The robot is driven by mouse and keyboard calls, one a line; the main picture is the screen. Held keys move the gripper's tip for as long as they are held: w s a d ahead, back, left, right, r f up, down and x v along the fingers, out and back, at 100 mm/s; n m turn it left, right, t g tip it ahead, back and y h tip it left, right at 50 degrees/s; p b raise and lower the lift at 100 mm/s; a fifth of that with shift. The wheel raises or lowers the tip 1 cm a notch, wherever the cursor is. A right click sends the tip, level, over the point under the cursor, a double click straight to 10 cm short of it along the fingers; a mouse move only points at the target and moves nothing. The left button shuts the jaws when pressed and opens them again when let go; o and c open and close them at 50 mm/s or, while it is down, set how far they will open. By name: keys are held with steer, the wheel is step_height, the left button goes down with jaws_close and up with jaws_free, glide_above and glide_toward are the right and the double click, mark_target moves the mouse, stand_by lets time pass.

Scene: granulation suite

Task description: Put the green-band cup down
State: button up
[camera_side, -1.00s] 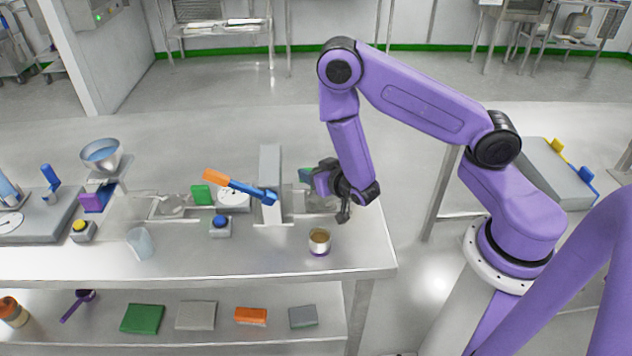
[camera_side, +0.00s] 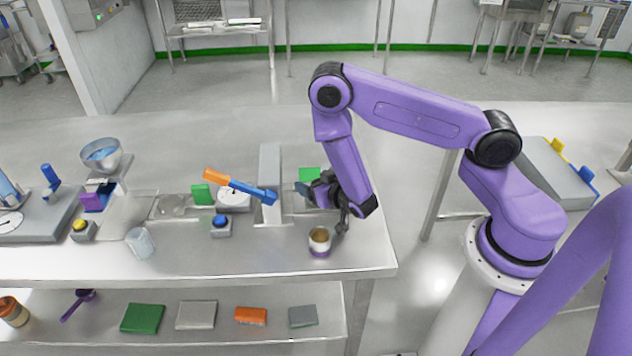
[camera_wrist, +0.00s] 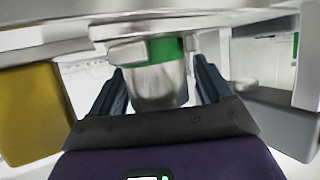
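The green-band cup (camera_wrist: 158,85) shows in the wrist view, pale grey with a green band towards the top of the picture. It lies between the two fingers of my gripper (camera_wrist: 160,75); whether both touch it is unclear. In the side view my gripper (camera_side: 305,190) is low over the right part of the bench, behind the purple-band cup, pointing left.
A purple-band cup (camera_side: 320,242) with brown contents stands near the bench's front right corner. A clear beaker (camera_side: 140,243) stands farther left. The front middle bench is clear.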

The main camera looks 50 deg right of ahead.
stand_by(0.3)
steer(key=v, duration=0.4)
steer(key=r+v, duration=0.1)
steer(key=v, duration=0.3)
steer(key=shift+w+d+r, duration=0.1)
steer(key=shift+w+r, duration=0.05)
steer(key=shift+r, duration=0.05)
steer(key=shift+v, duration=4.5)
steer(key=s+a+r+n+g+y, duration=0.1)
steer(key=s+a+n+g+y, duration=0.3)
steer(key=a, duration=0.3)
steer(key=s+a+r+n+g+y, duration=0.1)
steer(key=s+a+g+y, duration=0.35)
steer(key=a+g, duration=0.2)
steer(key=s+d+r+n+g, duration=0.1)
steer(key=s+r+n+g, duration=0.2)
steer(key=s+r+n, duration=0.3)
steer(key=d+r+n+h, duration=0.4)
steer(key=d+r, duration=0.1)
steer(key=d, duration=0.5)
steer(key=shift+s+d+r+n+t, duration=0.2)
steer(key=shift+d+r+n+t, duration=0.05)
steer(key=shift+r+n+t, duration=0.15)
